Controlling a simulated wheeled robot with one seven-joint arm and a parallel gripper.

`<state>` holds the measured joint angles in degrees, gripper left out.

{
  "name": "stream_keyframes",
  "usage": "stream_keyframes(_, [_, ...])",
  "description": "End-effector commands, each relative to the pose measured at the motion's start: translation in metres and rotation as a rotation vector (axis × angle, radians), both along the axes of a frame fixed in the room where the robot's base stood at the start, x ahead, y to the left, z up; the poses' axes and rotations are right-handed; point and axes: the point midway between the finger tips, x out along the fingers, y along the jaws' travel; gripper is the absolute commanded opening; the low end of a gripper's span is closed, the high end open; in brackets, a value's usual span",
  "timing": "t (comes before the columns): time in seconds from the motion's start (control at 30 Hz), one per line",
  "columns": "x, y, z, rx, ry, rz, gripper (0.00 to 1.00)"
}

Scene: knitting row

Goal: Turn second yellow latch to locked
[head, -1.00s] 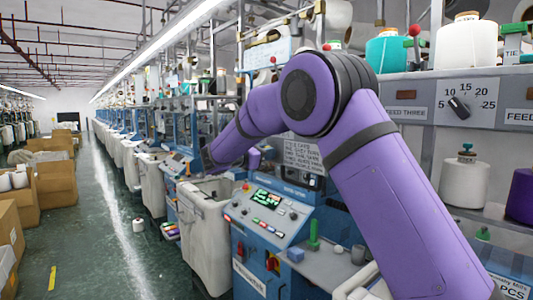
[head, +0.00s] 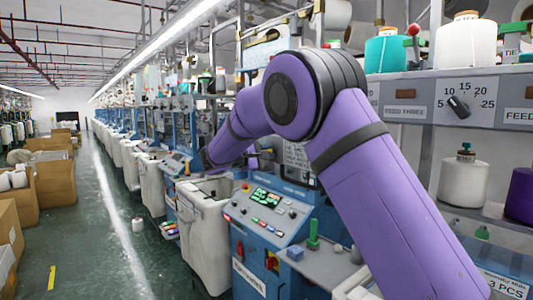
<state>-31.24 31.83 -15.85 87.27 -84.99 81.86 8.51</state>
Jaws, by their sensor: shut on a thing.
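No yellow latch can be made out clearly in the head view. My purple arm crosses the view and bends down to a dark joint (head: 207,158) in front of the row of blue knitting machines. A short purple part of my arm shows behind it, beside a lettered notice (head: 296,154). My gripper and whatever it touches are hidden behind the arm and machines. The nearest blue machine has a sloped control panel (head: 268,210) with a lit display and coloured buttons. Red knobs (head: 271,262) sit on its front face.
A white bin (head: 203,235) stands left of the nearest panel. Yarn cones (head: 465,178) and a FEED THREE shelf dial (head: 458,106) are at right. A green-handled thing (head: 313,235) stands on the ledge. Cardboard boxes line the left, with open green floor between.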

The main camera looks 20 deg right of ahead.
Motion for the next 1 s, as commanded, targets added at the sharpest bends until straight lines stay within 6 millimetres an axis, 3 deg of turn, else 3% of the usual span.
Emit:
stream_keyframes(0.4, [-0.0004,0.001,-0.0026,0.106,-0.252,0.002,0.0])
stream_keyframes(1.0, [-0.0004,0.0011,-0.0034,0.139,-0.329,0.001,0.0])
